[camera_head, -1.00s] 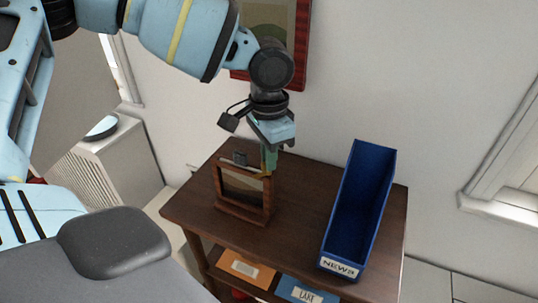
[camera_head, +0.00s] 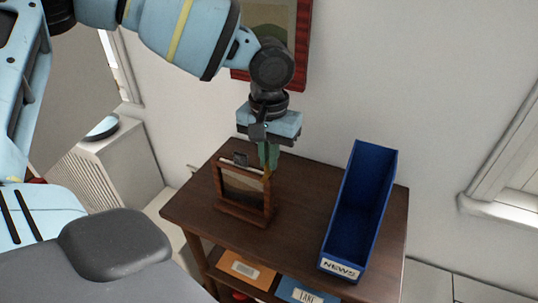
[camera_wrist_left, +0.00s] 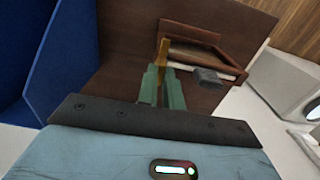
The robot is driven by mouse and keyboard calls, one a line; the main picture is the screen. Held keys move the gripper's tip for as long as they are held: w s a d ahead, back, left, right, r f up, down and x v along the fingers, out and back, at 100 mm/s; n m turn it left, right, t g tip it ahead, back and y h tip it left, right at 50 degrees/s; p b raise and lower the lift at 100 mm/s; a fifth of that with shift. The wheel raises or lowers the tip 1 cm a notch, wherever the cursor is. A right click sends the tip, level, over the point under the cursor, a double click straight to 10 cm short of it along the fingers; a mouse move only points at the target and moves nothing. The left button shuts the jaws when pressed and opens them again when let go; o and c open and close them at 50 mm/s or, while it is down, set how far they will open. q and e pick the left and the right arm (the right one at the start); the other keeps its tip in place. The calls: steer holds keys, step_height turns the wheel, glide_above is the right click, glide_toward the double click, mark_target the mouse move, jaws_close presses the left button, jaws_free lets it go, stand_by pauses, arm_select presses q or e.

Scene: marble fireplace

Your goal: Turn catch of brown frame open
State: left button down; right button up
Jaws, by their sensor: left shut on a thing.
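The brown frame (camera_head: 241,210) stands upright on the dark wooden table (camera_head: 300,190). It also shows in the left wrist view (camera_wrist_left: 188,28), with a dark grey block (camera_wrist_left: 208,77) at its top edge. A brass-coloured catch (camera_wrist_left: 163,48) is at one top corner of the frame. My left gripper (camera_head: 268,165) points down over that corner. Its green fingertips (camera_wrist_left: 161,72) are shut on the catch. The fingers partly hide the catch, so its exact turn is hard to tell. My right gripper is not in view.
A blue bin labelled NEWS (camera_head: 357,215) stands at the table's right side. A shelf below holds an orange item (camera_head: 246,269) and a blue item (camera_head: 300,291). A red-framed picture (camera_head: 300,45) hangs behind my arm. Bare tabletop lies between frame and bin.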

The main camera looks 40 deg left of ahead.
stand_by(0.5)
arm_select(q)
steer(key=c, duration=1.5)
jaws_free()
steer(key=shift+c, duration=0.2)
steer(key=shift+r, duration=0.15)
step_height(320, 180, up, 8)
steer(key=shift+f, duration=0.2)
steer(key=shift+f, duration=0.1)
